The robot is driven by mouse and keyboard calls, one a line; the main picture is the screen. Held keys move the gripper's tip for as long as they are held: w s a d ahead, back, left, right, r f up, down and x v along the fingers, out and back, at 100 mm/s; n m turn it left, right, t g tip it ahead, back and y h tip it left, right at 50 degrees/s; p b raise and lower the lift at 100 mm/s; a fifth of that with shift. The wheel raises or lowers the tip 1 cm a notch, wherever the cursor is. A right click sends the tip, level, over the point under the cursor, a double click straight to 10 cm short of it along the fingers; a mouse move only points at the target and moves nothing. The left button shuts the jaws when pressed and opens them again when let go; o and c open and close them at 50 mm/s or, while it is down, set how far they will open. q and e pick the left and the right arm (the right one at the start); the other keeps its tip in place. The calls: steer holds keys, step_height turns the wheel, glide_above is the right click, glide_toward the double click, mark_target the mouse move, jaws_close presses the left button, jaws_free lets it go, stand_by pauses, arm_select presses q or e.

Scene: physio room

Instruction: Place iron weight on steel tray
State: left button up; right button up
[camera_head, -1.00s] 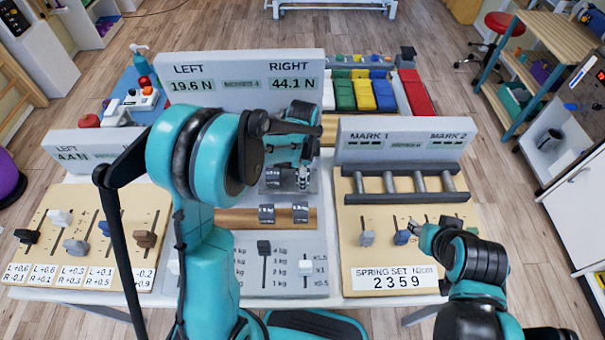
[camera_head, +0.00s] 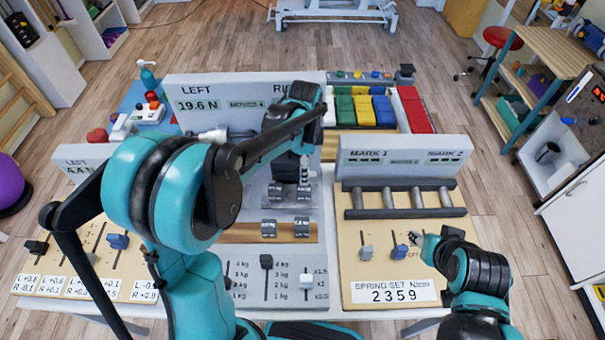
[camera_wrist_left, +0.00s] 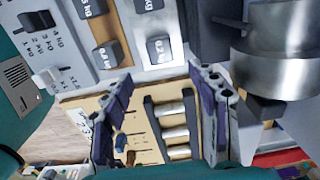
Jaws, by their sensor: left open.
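My left gripper (camera_head: 304,178) points down over this plate area. In the wrist view its two fingers (camera_wrist_left: 163,120) are wide apart with nothing between them. My right gripper (camera_head: 416,240) is low over the right-hand board; its fingers are unclear.
An upright LEFT/RIGHT display panel (camera_head: 220,100) stands behind the plate. A MARK panel (camera_head: 403,155) and roller rack (camera_head: 400,212) are on the right. Slider boards lie left and front. A round metal body (camera_wrist_left: 285,55) is close beside the left gripper. Coloured blocks (camera_head: 365,110) stand behind.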

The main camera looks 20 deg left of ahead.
arm_select(q)
steer(key=s+a+r+n+t, duration=0.1)
steer(key=s+r+n+t, duration=0.2)
steer(key=s+n, duration=0.4)
steer(key=s+a+r+n+t, duration=0.1)
steer(key=s+r+n+t, duration=0.2)
steer(key=s+n, duration=0.4)
steer(key=s+t, duration=0.1)
steer(key=s, duration=0.2)
steer(key=shift+a+r+n, duration=0.3)
steer(key=shift+a+n, duration=0.1)
